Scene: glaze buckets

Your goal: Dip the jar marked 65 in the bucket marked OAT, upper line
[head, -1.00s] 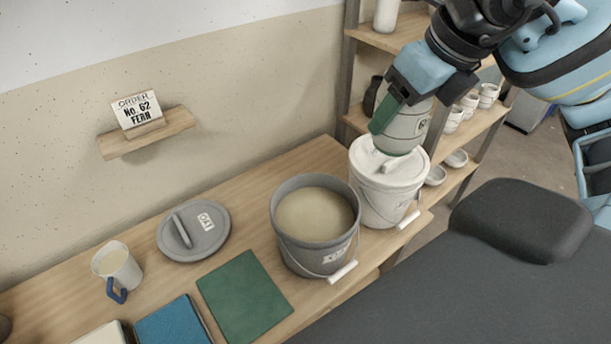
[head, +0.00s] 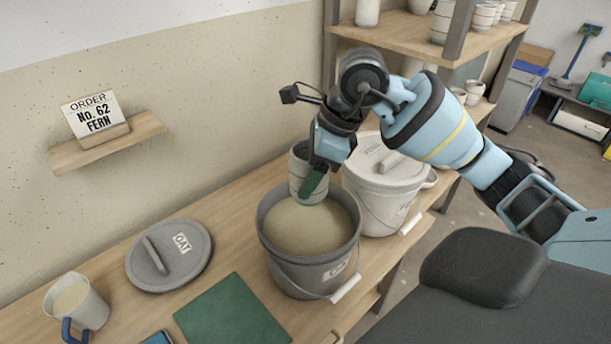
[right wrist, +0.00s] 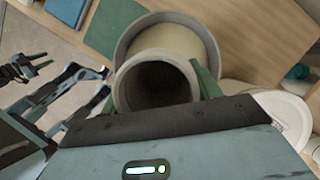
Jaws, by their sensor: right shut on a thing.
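My right gripper (head: 315,180) is shut on a pale grey jar (head: 299,168), with a green finger against its side. The jar is about upright, with its lower end over the back part of the open grey bucket (head: 316,275). I cannot tell whether it touches the beige glaze (head: 305,230). The jar's number is not readable now. The bucket's label is too small to read surely; the grey lid (head: 195,265) beside it reads OAT. In the right wrist view the open jar mouth (right wrist: 155,82) overlaps the bucket (right wrist: 205,40).
A lidded white bucket (head: 375,190) stands close right of the grey one. A green mat (head: 232,312) and a jug (head: 80,302) are at the front left. An order card (head: 95,115) reads No. 62 FERN. Shelves with pots (head: 400,35) stand behind.

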